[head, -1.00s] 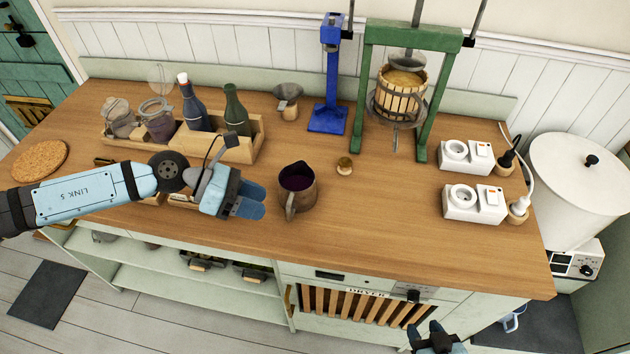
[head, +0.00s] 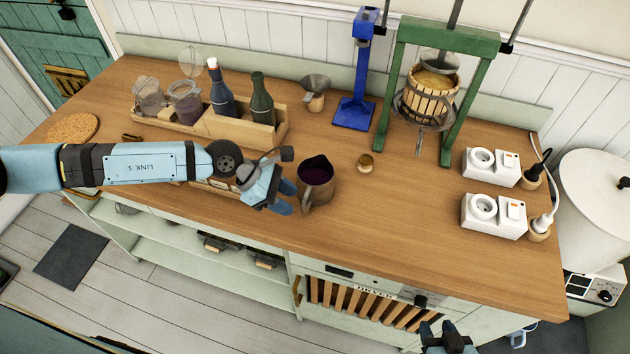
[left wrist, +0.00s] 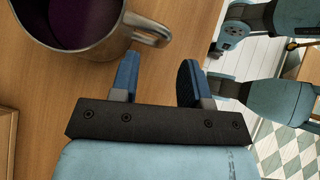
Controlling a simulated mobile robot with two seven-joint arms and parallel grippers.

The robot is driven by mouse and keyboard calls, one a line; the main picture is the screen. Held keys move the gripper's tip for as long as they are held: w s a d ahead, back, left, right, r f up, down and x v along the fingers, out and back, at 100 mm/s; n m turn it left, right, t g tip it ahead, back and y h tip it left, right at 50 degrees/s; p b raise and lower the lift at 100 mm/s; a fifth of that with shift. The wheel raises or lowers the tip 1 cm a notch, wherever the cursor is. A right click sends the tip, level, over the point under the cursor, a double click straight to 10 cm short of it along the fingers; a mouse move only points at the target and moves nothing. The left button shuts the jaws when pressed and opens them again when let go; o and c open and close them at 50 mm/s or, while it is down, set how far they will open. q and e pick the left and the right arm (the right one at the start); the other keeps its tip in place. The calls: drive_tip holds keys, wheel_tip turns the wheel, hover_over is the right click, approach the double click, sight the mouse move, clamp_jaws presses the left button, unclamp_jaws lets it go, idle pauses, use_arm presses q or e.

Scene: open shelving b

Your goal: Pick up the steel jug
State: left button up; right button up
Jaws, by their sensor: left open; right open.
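The steel jug (head: 317,178) stands upright on the wooden counter, with dark purple contents inside and its handle toward the front left. It also shows at the top left of the left wrist view (left wrist: 118,50), with its handle near the fingers. My left gripper (head: 288,197) is open and empty, just left of the jug and close to its handle. My right gripper (head: 446,332) is open, low in front of the counter.
A wooden crate (head: 262,137) with bottles and jars stands behind my left arm. A small brass-coloured weight (head: 365,162) sits right of the jug. A blue stand (head: 357,110) and a green press (head: 445,40) stand behind. The counter (head: 400,220) right of the jug is clear.

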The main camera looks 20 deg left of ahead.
use_arm(q)
drive_tip(key=x, duration=0.2)
drive_tip(key=p+x, duration=0.1)
drive_tip(key=x, duration=0.1)
drive_tip(key=shift+d+r, duration=0.2)
drive_tip(key=shift+r, duration=0.05)
drive_tip(key=shift+d+f, duration=0.15)
drive_tip(key=shift+f, duration=0.15)
drive_tip(key=shift+s, duration=0.1)
drive_tip(key=shift+c, duration=0.3)
clamp_jaws()
drive_tip(key=shift+r, duration=0.1)
